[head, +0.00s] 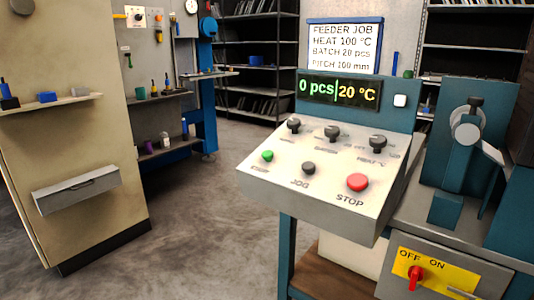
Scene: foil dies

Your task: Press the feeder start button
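The feeder control panel (320,201) stands at the centre right, its sloped face towards me. A green button (267,156), the likely start button, sits at its lower left; the label below it is too small to read surely. A black button (308,168) marked JOG and a red button (357,182) marked STOP lie to its right. Three black knobs (332,133) line the row above. The display (338,90) reads 0 pcs and 20 °C. Neither of my grippers is in view.
A sign (343,47) above the panel lists the feeder job: heat 100 °C, batch 20 pcs, pitch 100 mm. A red switch (415,276) on a yellow OFF/ON plate sits at lower right. A beige cabinet (75,130) stands left; the floor (200,220) between is clear.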

